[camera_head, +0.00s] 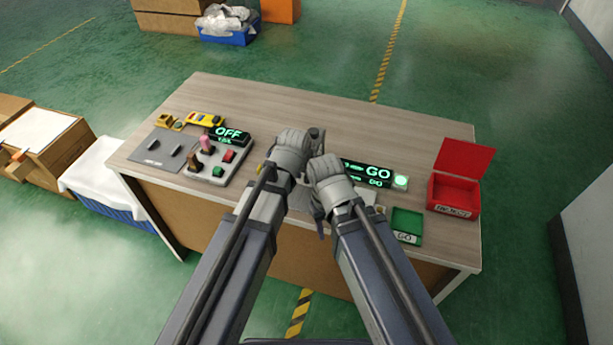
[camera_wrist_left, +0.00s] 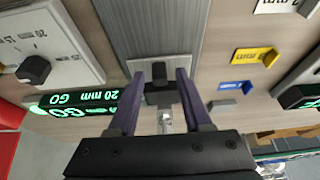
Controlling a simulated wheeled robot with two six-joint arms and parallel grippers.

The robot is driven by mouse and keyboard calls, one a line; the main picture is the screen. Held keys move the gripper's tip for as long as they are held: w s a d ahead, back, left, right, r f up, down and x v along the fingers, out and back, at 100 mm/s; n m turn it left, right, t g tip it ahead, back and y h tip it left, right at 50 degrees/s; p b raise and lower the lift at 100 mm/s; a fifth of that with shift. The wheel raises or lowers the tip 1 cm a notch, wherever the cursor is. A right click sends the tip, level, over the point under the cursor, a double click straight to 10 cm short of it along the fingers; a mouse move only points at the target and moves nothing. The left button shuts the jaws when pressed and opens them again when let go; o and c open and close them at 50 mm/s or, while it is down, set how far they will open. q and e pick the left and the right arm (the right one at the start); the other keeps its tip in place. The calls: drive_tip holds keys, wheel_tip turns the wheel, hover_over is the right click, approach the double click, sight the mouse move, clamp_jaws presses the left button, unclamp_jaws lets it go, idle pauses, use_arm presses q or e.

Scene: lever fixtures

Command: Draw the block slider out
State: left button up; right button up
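In the left wrist view a dark block (camera_wrist_left: 158,84) sits on a light plate at the end of a wide grey ribbed strip (camera_wrist_left: 160,30); it looks like the block slider. My left gripper (camera_wrist_left: 160,76) has its two purple fingers on either side of this block, with a narrow gap at each side, so it looks open. In the head view my left gripper (camera_head: 308,147) is over the middle of the table and hides most of the fixture there.
A lit green GO display (camera_head: 373,173) is right of the grippers. A green tray (camera_head: 407,220) and an open red box (camera_head: 455,192) stand at the table's right. A switch panel (camera_head: 218,163) with an OFF display (camera_head: 230,135) is at left. A white scale plate (camera_wrist_left: 60,40) shows in the wrist view.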

use_arm(q)
clamp_jaws()
idle(1.2)
